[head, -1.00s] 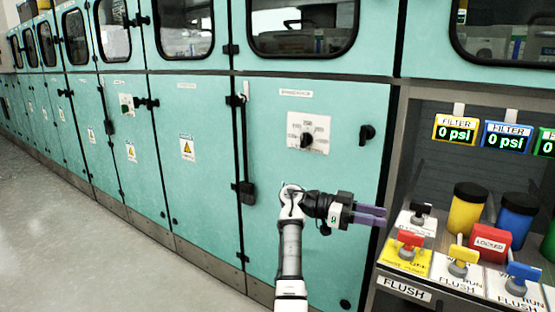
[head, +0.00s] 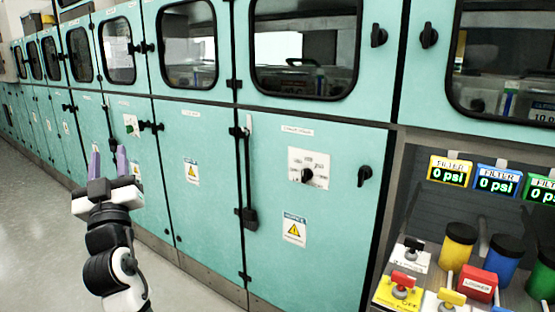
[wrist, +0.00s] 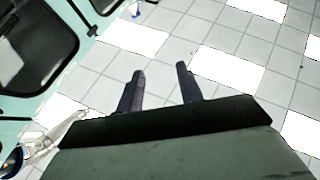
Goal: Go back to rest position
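My gripper (head: 108,162) is at the left of the head view, raised in front of the teal cabinets. Its two purple fingers point up and stand apart with nothing between them. In the wrist view the fingers (wrist: 160,88) are also apart and empty, with a tiled surface with bright panels behind them. My arm comes up from the lower left of the head view and touches nothing that I can see.
Teal cabinets (head: 210,220) with dark windows and black handles run along the wall. At the right is a bay with filter displays (head: 498,180), yellow and blue containers, a red locked block (head: 478,283) and valve handles. Grey floor (head: 30,220) is open at the left.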

